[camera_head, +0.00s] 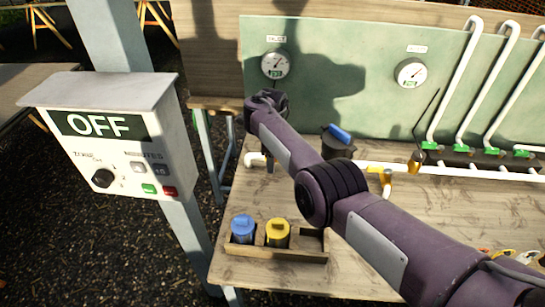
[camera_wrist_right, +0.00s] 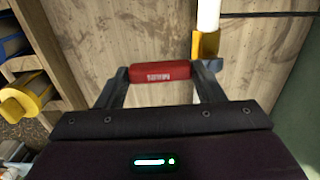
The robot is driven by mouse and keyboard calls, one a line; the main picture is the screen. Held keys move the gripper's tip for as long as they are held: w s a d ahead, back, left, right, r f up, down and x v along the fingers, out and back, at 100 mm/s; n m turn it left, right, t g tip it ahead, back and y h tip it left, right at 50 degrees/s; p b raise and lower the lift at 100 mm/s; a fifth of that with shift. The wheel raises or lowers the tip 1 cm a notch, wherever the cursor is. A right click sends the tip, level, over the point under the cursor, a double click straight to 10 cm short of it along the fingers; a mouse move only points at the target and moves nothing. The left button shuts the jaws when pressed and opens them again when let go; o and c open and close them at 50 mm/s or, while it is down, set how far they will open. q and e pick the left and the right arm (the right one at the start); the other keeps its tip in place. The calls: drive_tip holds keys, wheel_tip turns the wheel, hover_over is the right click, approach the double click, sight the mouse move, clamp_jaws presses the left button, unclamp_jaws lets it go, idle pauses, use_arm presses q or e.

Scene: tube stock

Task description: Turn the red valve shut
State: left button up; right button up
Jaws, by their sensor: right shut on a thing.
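The red valve handle (camera_wrist_right: 155,72) shows in the right wrist view as a short red bar with small white lettering. My right gripper (camera_wrist_right: 160,80) is shut on it, with one dark finger at each end of the bar. In the head view my purple right arm reaches from the lower right to the pipework at the back left of the bench. The red handle cannot be made out there. A white pipe (camera_wrist_right: 208,15) with a yellow fitting (camera_wrist_right: 205,45) runs beside the right finger. My left gripper is in neither view.
A wooden tray (camera_head: 290,254) holds a blue canister (camera_head: 242,229) and a yellow canister (camera_head: 277,233) at the bench's front left. A control box (camera_head: 120,150) reading OFF stands left. Two gauges (camera_head: 275,65) (camera_head: 410,73) are on the green panel. White pipes (camera_head: 455,85) rise at right.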

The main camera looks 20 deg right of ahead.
idle(0.5)
drive_tip(key=o, duration=1.1)
drive_tip(key=shift+a, duration=0.1)
wheel_tip(320, 180, up, 8)
drive_tip(key=shift+f, duration=0.1)
